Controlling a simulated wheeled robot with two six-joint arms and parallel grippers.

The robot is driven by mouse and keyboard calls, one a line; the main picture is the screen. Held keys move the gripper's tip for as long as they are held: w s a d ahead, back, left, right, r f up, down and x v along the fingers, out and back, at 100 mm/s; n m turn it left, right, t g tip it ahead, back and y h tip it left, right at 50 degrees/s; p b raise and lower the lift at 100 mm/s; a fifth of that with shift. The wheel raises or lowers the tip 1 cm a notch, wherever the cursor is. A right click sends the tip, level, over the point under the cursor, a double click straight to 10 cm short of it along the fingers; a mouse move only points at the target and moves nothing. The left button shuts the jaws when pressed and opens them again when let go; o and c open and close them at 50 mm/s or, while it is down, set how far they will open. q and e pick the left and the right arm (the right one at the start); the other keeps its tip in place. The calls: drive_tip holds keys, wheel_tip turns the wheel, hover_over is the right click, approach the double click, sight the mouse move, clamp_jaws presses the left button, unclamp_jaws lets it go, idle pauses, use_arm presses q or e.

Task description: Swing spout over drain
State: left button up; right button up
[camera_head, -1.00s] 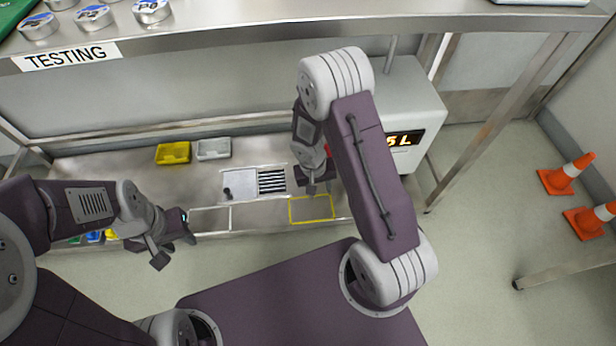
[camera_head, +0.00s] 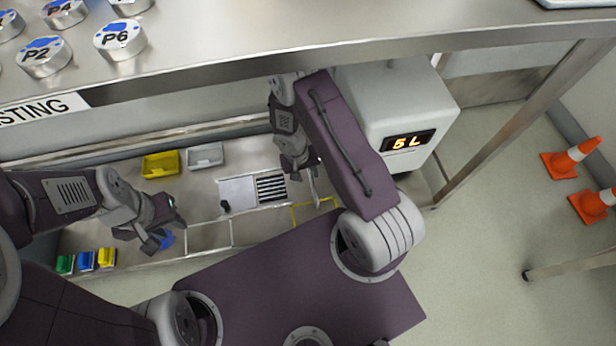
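The white dispenser (camera_head: 435,100) with a lit "5 L" display (camera_head: 408,142) stands at the back right. I cannot make out its spout; my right arm covers the dispenser's left front. The drain, seemingly the dark striped grate (camera_head: 271,188), lies in the counter beside a pale panel with a dark knob (camera_head: 225,205). My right gripper (camera_head: 312,190) points down just right of the grate, in front of the dispenser; its finger gap is not clear. My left gripper (camera_head: 166,232) has its fingers apart over the front left of the counter. A blue patch (camera_head: 166,240) shows between them; I cannot tell whether it is touched.
A yellow tray (camera_head: 161,165) and a grey tray (camera_head: 205,156) sit at the counter's back. Small green, blue and yellow containers (camera_head: 86,260) stand at front left. An upper shelf (camera_head: 330,30) overhangs; orange cones (camera_head: 570,158) stand right.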

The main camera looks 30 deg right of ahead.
sight(312, 186)
drive_tip(key=f+b, duration=0.2)
drive_tip(key=f, duration=0.1)
drive_tip(key=d+f+b, duration=0.1)
drive_tip(key=f+b, duration=0.1)
drive_tip(key=f, duration=0.1)
drive_tip(key=f+b, duration=0.2)
drive_tip(key=f, duration=0.1)
drive_tip(key=shift+s+d, duration=0.25)
drive_tip(key=shift+d, duration=0.15)
drive_tip(key=shift+r, duration=0.1)
clamp_jaws()
idle(0.7)
